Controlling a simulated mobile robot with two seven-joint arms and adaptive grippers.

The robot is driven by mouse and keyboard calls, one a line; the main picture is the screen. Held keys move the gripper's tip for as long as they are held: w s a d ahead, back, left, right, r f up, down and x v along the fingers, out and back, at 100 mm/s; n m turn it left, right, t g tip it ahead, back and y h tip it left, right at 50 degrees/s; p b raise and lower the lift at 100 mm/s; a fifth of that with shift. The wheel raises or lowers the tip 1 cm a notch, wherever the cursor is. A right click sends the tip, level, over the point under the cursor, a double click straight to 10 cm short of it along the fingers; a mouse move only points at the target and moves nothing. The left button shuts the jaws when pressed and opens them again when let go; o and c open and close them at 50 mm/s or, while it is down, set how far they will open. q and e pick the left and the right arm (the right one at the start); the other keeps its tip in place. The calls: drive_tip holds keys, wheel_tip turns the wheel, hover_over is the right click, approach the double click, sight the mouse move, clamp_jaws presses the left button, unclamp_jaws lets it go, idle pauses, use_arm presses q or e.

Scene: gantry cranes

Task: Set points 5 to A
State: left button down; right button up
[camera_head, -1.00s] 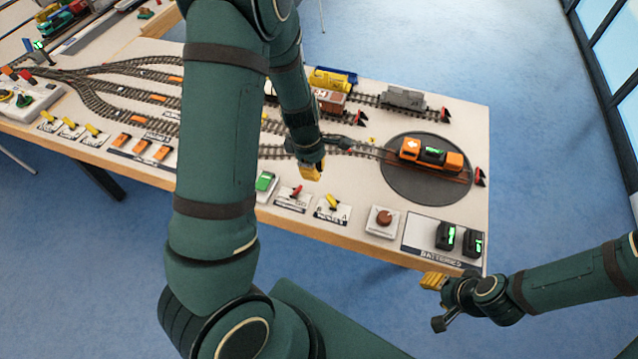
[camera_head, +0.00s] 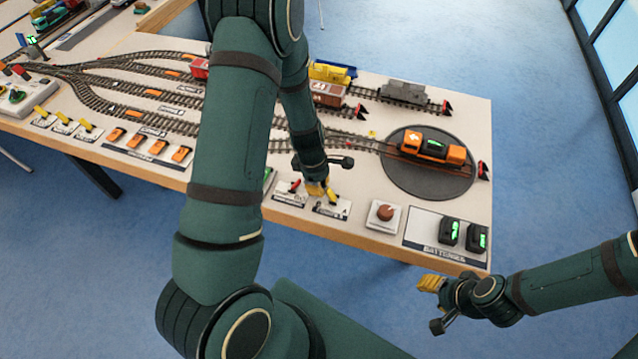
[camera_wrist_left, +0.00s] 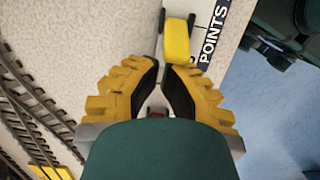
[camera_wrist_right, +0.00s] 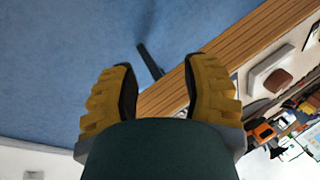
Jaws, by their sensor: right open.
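The points 5 switch is a small white plate (camera_head: 331,211) near the table's front edge, with a yellow lever (camera_head: 332,197) leaning up and to the left. The lever also shows in the left wrist view (camera_wrist_left: 176,40), beside a dark "POINTS" label (camera_wrist_left: 212,38); the number is hidden there. My left gripper (camera_head: 318,188) is just left of and above the lever. Its fingertips (camera_wrist_left: 161,64) are drawn together with nothing held between them, and the lever lies just beyond them. My right gripper (camera_head: 432,284) is open and empty off the table's front edge; it also shows in the right wrist view (camera_wrist_right: 158,66).
A red lever (camera_head: 295,186) on its own plate stands close left of the gripper. A brown knob (camera_head: 385,212) and a battery tray (camera_head: 423,230) lie to the right. Behind is a turntable (camera_head: 420,190) with an orange locomotive (camera_head: 412,142). My left arm covers part of the tracks.

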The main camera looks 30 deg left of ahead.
sight(330, 188)
use_arm(q)
drive_tip(key=shift+d+r+y+p, duration=0.3)
drive_tip(key=shift+y+p, duration=0.4)
drive_tip(key=shift+p, duration=0.95)
drive_tip(key=y+p, duration=0.1)
drive_tip(key=p, duration=0.1)
drive_tip(key=d+r+g+y+p, duration=0.1)
drive_tip(key=p, duration=0.2)
drive_tip(key=shift+w+r+y, duration=0.15)
drive_tip(key=shift+y, duration=0.25)
drive_tip(key=shift+w+d+y+p, duration=0.1)
drive_tip(key=shift+d+y+p, duration=0.2)
drive_tip(key=shift+y+p, duration=0.35)
drive_tip(key=shift+w+d+g+y, duration=0.1)
drive_tip(key=shift+d+g+y, duration=0.2)
drive_tip(key=shift+y, duration=0.35)
drive_tip(key=shift+d+r+y, duration=0.1)
drive_tip(key=shift+d+y, duration=0.1)
drive_tip(key=shift+y, duration=0.3)
drive_tip(key=shift+a, duration=0.1)
drive_tip(key=shift+r, duration=0.15)
